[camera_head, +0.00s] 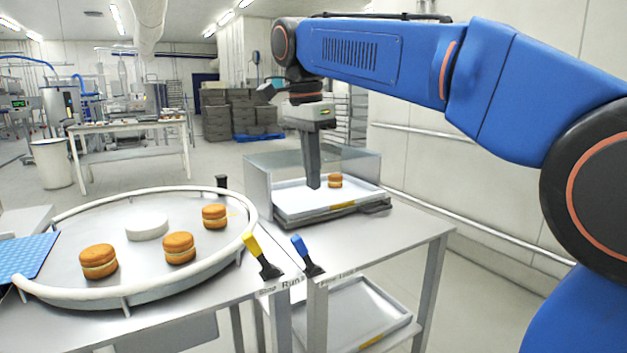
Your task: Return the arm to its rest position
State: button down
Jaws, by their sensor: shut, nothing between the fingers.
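My gripper (314,186) points straight down over the white tray (290,209) on the right-hand table. Its fingers are together with nothing between them. A filled round (335,181) rests in the tray, just right of the fingertips in the picture; I cannot tell whether they touch the tray. My blue arm (375,55) reaches in from the right edge, across the upper part of the view.
A round railed turntable (180,279) at left carries several filled rounds (179,248) and a white disc (147,226). Clear panels (259,181) stand behind the tray. A lower shelf holds another tray (347,317).

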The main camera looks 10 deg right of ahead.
jog(key=s+d+f+n+t, duration=0.1)
jog(key=s+d+f+n, duration=0.3)
jog(key=s+f, duration=0.4)
jog(key=s+d+f+n+t, duration=0.2)
jog(key=s+d+f+n, duration=0.3)
jog(key=f, duration=0.7)
jog(key=s+d+f+n+t+y, duration=0.1)
jog(key=s+d+f+n, duration=0.4)
jog(key=s+f, duration=0.5)
jog(key=shift+s+d, duration=0.3)
jog(key=shift+d, duration=0.2)
